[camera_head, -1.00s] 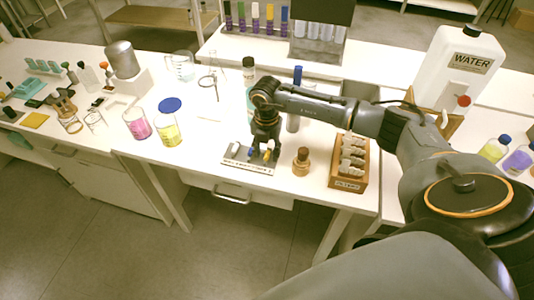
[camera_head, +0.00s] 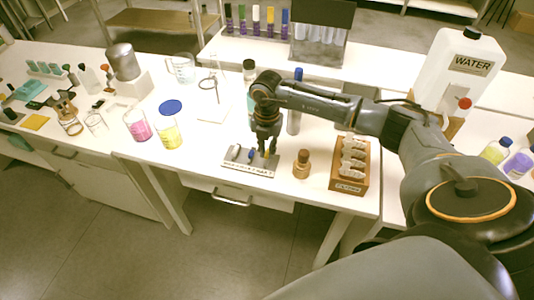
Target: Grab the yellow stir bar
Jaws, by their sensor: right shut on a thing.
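The yellow stir bar (camera_head: 267,154) stands out as a small yellow spot between the fingertips of my right gripper (camera_head: 267,151). My right gripper points down over the stir bar rack (camera_head: 240,169) and is shut on the yellow bar, whose sides the fingers mostly hide. The bar is still at the rack; whether it touches it I cannot tell. A blue stir bar (camera_head: 251,155) and a pale one (camera_head: 235,151) are in the rack to the left. My left gripper is not in view.
A brown bottle (camera_head: 302,164) stands close to the right of the rack, and a wooden box of vials (camera_head: 361,167) beyond it. Beakers with pink (camera_head: 138,126) and yellow (camera_head: 169,138) liquid stand left. The table's front edge is just below the rack.

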